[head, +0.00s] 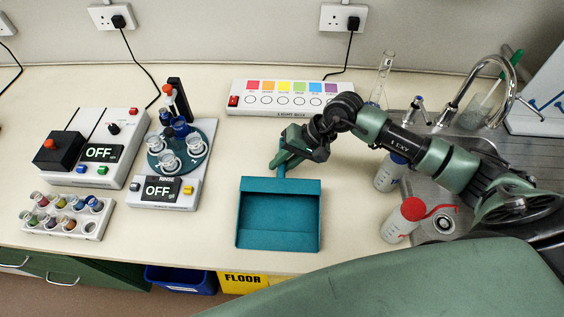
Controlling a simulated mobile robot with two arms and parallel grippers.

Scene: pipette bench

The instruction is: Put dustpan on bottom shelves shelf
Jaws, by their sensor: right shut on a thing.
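The teal dustpan (279,214) is over the bench front, left of the sink, its open pan toward the front edge. Its short handle points to the back. My right gripper (284,160) is shut on the handle and partly hides it. I cannot tell whether the pan touches the bench top or is a little above it. My left gripper is not in view. I make out no shelves in this view.
Left on the bench (218,258) stand an OFF device (93,147), a RINSE device (172,160) and a vial rack (67,215). A light box (285,97) is behind. Two bottles, one red-capped (404,220), stand by the sink. A blue bin (180,280) is below the front edge.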

